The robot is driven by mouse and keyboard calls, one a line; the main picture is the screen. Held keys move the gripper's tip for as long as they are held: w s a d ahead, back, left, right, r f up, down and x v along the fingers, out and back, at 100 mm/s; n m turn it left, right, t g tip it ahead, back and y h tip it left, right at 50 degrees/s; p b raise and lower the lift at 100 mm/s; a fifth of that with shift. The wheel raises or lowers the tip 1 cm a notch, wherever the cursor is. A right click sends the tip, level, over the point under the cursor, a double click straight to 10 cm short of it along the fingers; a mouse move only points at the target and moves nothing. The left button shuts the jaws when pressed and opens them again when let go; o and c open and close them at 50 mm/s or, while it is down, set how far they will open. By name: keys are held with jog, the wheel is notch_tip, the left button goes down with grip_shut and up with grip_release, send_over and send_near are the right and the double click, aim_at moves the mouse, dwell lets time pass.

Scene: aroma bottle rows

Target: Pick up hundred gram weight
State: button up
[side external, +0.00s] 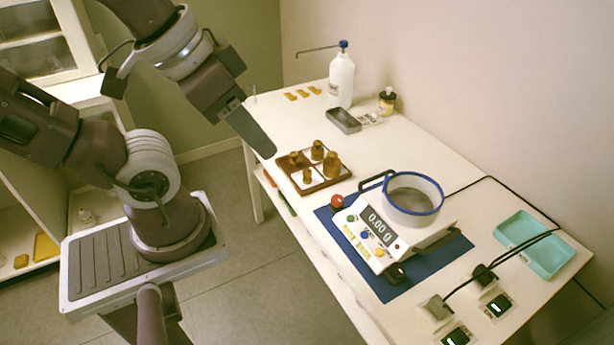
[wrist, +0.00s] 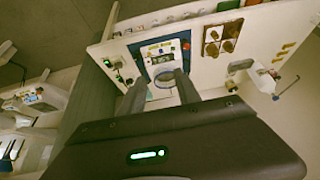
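Several brass knobbed weights of different sizes stand in a brown wooden tray (side external: 328,184) near the table's left edge. The larger weights are the right one (side external: 331,165) and the back one (side external: 317,150); two smaller ones (side external: 294,158) (side external: 308,175) stand at the left and front. I cannot read any markings, so I cannot tell which is the hundred gram weight. In the wrist view the tray (wrist: 203,41) is at upper right. My gripper (side external: 264,147) is above and left of the tray in the side view. Its two fingers (wrist: 158,82) are apart with nothing between them.
A scale (side external: 373,232) reading 0.00 g, with a blue-rimmed dish (side external: 413,195) on top, stands on a blue mat (side external: 435,262). A wash bottle (side external: 341,80), small jar (side external: 387,101) and grey tray (side external: 343,121) are behind. A teal tray (side external: 535,246) and cables lie at right.

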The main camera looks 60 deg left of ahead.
jog(key=shift+c, duration=0.3)
jog(key=w+a+f+n+g, duration=0.1)
jog(key=w+a+n, duration=0.25)
jog(key=w, duration=0.35)
jog(key=w+a+f+n+g, duration=0.1)
jog(key=w+a+n, duration=0.1)
jog(key=w+n, duration=0.3)
jog(key=n+g, duration=0.4)
jog(key=n, duration=0.9)
send_over(308, 171)
jog(key=shift+m, duration=0.25)
jog(key=f, duration=2.8)
jog(key=shift+s+d+f, duration=0.1)
jog(key=shift+s+d, duration=0.1)
jog(key=shift+d, duration=0.1)
jog(key=f, duration=0.6)
jog(key=shift+w+a+f, duration=0.15)
jog(key=shift+a+f, duration=0.1)
jog(key=shift+f, duration=0.15)
grip_shut()
